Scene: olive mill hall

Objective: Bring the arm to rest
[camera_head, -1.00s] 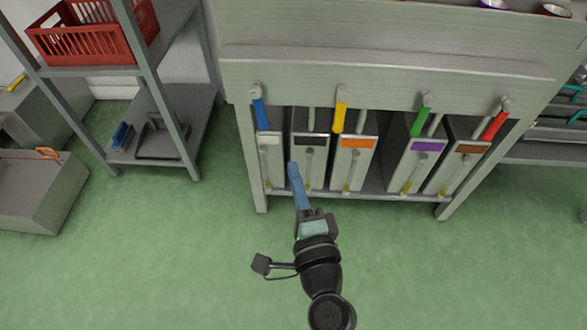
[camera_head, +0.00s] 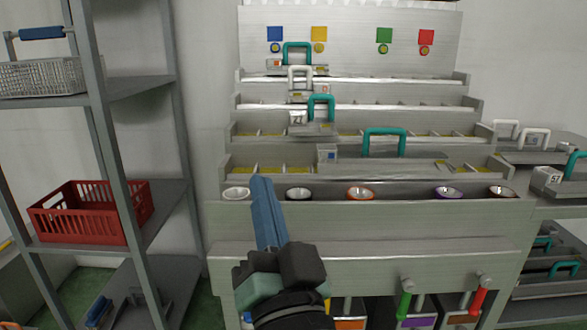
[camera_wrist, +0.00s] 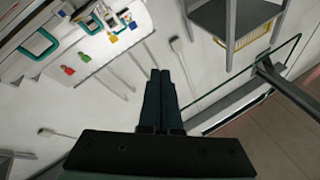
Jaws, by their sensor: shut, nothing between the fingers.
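My gripper (camera_head: 264,212) shows in the head view, with its blue fingers together and pointing up in front of the stepped grey rack (camera_head: 370,225). Nothing is held between the fingers. In the wrist view my gripper (camera_wrist: 161,75) is also shut, its two dark fingers side by side. It appears clear of the rack, though the gap cannot be measured. Part of the rack's front and one round cup top are near or behind the fingers.
A shelf unit (camera_head: 120,130) stands at the left with a red crate (camera_head: 92,212) and a wire basket (camera_head: 38,78). Several cups line the rack's ledge. Levers with green (camera_head: 403,306) and red (camera_head: 477,301) handles hang below. Teal-handled pieces sit on the tiers and at the right.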

